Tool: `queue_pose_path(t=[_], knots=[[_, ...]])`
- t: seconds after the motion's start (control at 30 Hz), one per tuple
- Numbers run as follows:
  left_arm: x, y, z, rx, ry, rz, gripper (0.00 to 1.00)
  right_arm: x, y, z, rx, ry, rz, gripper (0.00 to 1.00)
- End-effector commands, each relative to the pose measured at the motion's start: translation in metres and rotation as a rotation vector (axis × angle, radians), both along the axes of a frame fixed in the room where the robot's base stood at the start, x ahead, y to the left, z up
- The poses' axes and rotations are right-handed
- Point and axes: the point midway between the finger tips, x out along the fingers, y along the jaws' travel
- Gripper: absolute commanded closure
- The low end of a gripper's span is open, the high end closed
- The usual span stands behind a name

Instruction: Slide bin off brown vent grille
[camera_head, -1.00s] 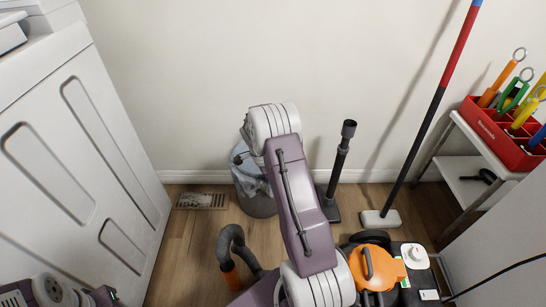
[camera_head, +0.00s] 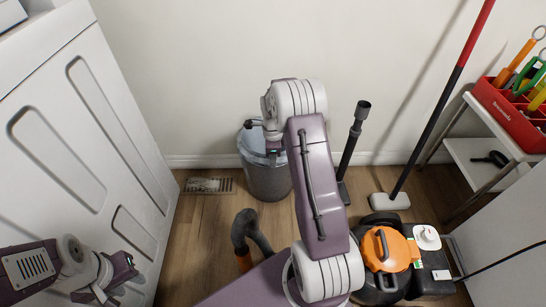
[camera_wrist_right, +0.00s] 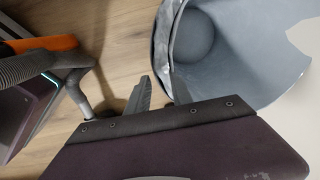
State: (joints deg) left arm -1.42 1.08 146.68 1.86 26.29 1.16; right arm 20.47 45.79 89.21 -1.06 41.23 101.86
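The grey bin (camera_head: 267,182), with a pale liner inside, stands on the wood floor by the back wall. The brown vent grille (camera_head: 210,186) lies flat just left of the bin; whether the bin covers its right end I cannot tell. My right gripper (camera_head: 272,156) is at the bin's rim, partly hidden by my arm. In the right wrist view its fingers (camera_wrist_right: 160,86) are apart, one outside the bin (camera_wrist_right: 235,70) and one seemingly inside the rim. My left gripper (camera_head: 120,285) is open and empty at the lower left, in front of the white cabinet.
A hose (camera_head: 248,230) rises in front of the bin. An orange-and-black vacuum (camera_head: 385,255), a black tube tool (camera_head: 353,140) and a red-handled mop (camera_head: 436,115) stand to the right. A white shelf holds a red toolbox (camera_head: 508,112). The white cabinet (camera_head: 75,150) bounds the left.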

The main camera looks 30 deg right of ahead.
Motion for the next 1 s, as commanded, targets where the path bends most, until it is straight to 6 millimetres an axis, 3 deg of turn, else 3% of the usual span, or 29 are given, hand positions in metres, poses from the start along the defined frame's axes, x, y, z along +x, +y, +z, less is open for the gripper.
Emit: queue_pose_path(t=[0.03, 0.33, 0.67, 0.7, 0.77, 1.0], knots=[[0.000, 0.000, -0.014, 0.000, 0.000, 0.000, 0.64, 0.001, 0.000, -0.016, 0.000, 0.000, 0.000, 0.71], [0.000, 0.000, -0.058, 0.000, 0.000, 0.000, 0.64, 0.002, -0.002, -0.072, 0.001, 0.004, 0.000, 0.71], [0.000, 0.000, -0.059, 0.000, 0.000, 0.000, 0.64, 0.004, -0.003, -0.071, -0.001, -0.002, 0.001, 0.71], [0.000, 0.000, -0.058, 0.000, 0.000, 0.000, 0.64, 0.004, -0.003, -0.070, -0.002, -0.003, 0.001, 0.84], [0.000, 0.000, -0.058, 0.000, 0.000, 0.000, 0.64, 0.004, -0.003, -0.070, -0.001, -0.002, 0.001, 1.00], [0.000, 0.000, -0.058, 0.000, 0.000, 0.000, 0.64, 0.004, -0.003, -0.069, -0.001, -0.002, 0.001, 1.00]])
